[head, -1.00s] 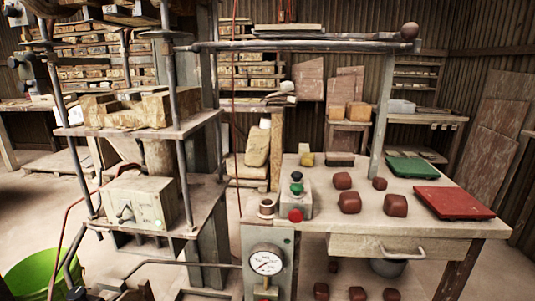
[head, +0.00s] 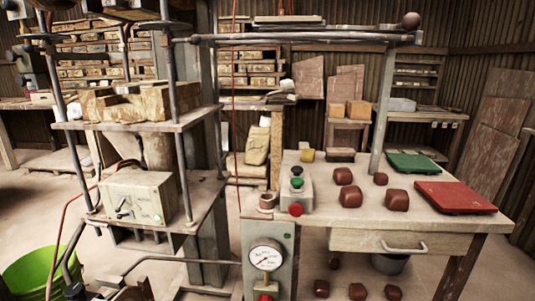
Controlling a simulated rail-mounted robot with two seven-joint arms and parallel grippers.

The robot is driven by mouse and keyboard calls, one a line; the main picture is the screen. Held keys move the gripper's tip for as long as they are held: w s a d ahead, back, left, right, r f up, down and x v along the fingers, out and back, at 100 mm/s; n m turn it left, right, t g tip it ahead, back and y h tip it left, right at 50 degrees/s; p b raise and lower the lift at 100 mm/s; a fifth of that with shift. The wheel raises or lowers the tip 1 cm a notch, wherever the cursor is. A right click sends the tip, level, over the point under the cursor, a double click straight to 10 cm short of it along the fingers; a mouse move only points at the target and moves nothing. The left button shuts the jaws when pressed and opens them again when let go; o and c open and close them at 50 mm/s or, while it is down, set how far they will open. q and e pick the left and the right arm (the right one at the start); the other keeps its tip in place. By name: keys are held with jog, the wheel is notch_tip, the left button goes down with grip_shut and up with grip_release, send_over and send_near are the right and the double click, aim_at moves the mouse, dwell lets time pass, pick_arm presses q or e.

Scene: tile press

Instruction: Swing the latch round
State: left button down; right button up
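I cannot pick out a latch for certain. The press frame (head: 177,100) stands at the left, with steel rods and two shelves. A long metal bar (head: 300,38) runs from it to the right across the top and ends in a dark round knob (head: 411,20). A pale box (head: 150,195) with a small lever on its front stands on the lower shelf. Dark fittings show at the left edge and bottom left, but I cannot tell what they are. Neither gripper can be made out.
A workbench (head: 320,222) at the right holds a button box (head: 296,193), several red-brown lumps, a green board (head: 414,163) and a red board (head: 455,197). A gauge (head: 266,257) stands in front of it. A green bucket (head: 30,272) is at lower left.

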pick_arm(q)
jog(key=shift+f, duration=0.6)
jog(key=shift+r, duration=0.15)
jog(key=shift+r+p, duration=3.25)
jog(key=shift+r, duration=0.7)
